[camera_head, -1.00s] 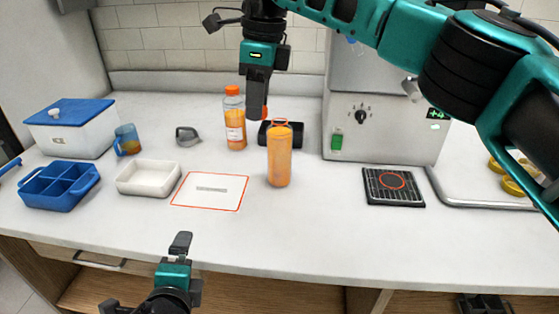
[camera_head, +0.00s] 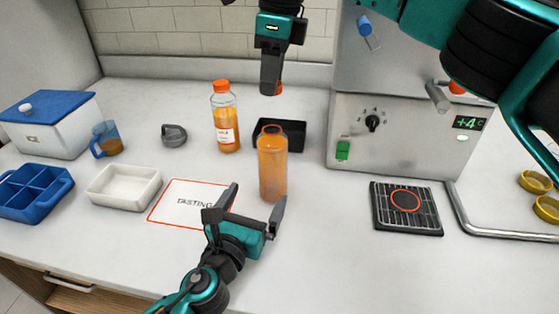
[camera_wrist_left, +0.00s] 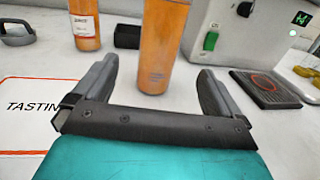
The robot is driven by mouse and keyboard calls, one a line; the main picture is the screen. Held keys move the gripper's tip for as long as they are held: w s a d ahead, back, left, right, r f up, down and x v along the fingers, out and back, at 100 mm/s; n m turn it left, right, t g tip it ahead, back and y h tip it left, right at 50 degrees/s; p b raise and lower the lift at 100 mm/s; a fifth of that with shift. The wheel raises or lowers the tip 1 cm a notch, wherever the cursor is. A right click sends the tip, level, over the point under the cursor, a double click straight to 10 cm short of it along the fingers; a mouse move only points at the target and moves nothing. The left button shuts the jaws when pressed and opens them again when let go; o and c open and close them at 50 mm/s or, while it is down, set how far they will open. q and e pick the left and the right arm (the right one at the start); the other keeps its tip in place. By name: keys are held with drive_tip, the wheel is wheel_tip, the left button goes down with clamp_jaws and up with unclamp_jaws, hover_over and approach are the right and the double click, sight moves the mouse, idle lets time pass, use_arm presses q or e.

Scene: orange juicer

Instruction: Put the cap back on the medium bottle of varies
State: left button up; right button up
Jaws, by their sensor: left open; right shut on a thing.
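An uncapped bottle of orange juice (camera_head: 272,165) stands upright on the counter; its lower body also shows in the left wrist view (camera_wrist_left: 163,50). My left gripper (camera_head: 257,197) is open and low in front of it. In the wrist view, its fingers (camera_wrist_left: 156,78) point toward the bottle, which stands just beyond them. My right gripper (camera_head: 272,82) is shut on an orange cap (camera_head: 279,89), above and apart from the bottle mouth. The fingers hide part of the cap. A labelled bottle with an orange cap (camera_head: 226,120) stands behind and left.
A black tray (camera_head: 292,134) lies behind the bottle. The outlined tasting mat (camera_head: 180,207), white bin (camera_head: 125,200), blue divided tray (camera_head: 35,215) and blue jug (camera_head: 106,142) are left. The grey machine (camera_head: 400,150) and black grate (camera_head: 410,225) are right. The front counter is largely clear.

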use_arm(q)
drive_tip(key=shift+w, duration=0.2)
use_arm(e)
drive_tip(key=shift+w, duration=0.2)
use_arm(q)
drive_tip(key=shift+s+r, duration=0.1)
use_arm(e)
drive_tip(key=shift+s, duration=0.1)
use_arm(q)
drive_tip(key=x, duration=1.2)
drive_tip(key=c, duration=1.5)
use_arm(e)
hover_over(273, 123)
drive_tip(key=shift+f, duration=2.45)
